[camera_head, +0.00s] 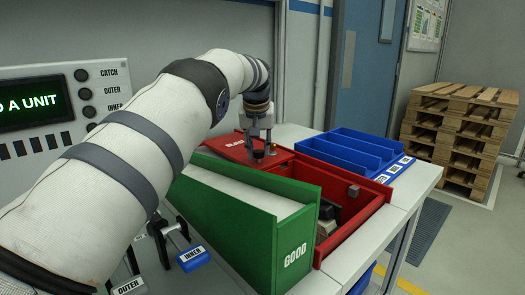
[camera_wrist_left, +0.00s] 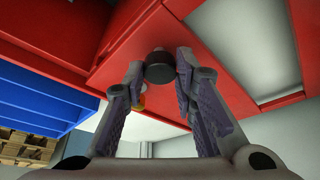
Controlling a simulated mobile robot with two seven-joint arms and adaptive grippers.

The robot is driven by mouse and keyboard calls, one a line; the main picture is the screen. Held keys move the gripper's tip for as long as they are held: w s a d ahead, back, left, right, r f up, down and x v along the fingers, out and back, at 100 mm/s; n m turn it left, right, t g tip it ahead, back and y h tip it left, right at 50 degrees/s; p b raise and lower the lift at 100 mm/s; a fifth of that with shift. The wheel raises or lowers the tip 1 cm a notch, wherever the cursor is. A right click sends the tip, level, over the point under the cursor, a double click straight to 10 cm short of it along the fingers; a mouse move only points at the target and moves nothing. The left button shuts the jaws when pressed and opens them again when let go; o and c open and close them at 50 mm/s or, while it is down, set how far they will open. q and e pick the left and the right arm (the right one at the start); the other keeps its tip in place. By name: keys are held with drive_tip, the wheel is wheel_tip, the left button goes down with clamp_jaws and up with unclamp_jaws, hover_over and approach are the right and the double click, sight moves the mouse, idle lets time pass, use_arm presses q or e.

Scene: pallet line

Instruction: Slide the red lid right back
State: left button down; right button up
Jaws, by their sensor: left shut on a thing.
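The red lid (camera_head: 228,148) lies over the back part of the red box (camera_head: 352,222), with partly hidden white lettering on it. The front part of the box is open, and dark and grey items show inside. My left gripper (camera_head: 261,152) is over the lid, shut on its dark round knob. In the left wrist view, the two fingers (camera_wrist_left: 158,72) stand on either side of the knob (camera_wrist_left: 159,68), and the lid (camera_wrist_left: 118,72) shows behind them. My right gripper is in neither view.
Black fixtures with an INNER tag (camera_head: 193,258) stand at the lower left. Wooden pallets (camera_head: 460,130) are stacked beyond the table.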

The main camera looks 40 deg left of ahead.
use_arm(q)
drive_tip(key=shift+f, duration=0.15)
drive_tip(key=c, duration=1.3)
unclamp_jaws()
drive_tip(key=shift+s, duration=0.1)
drive_tip(key=v, duration=1.2)
drive_tip(key=shift+a, duration=0.1)
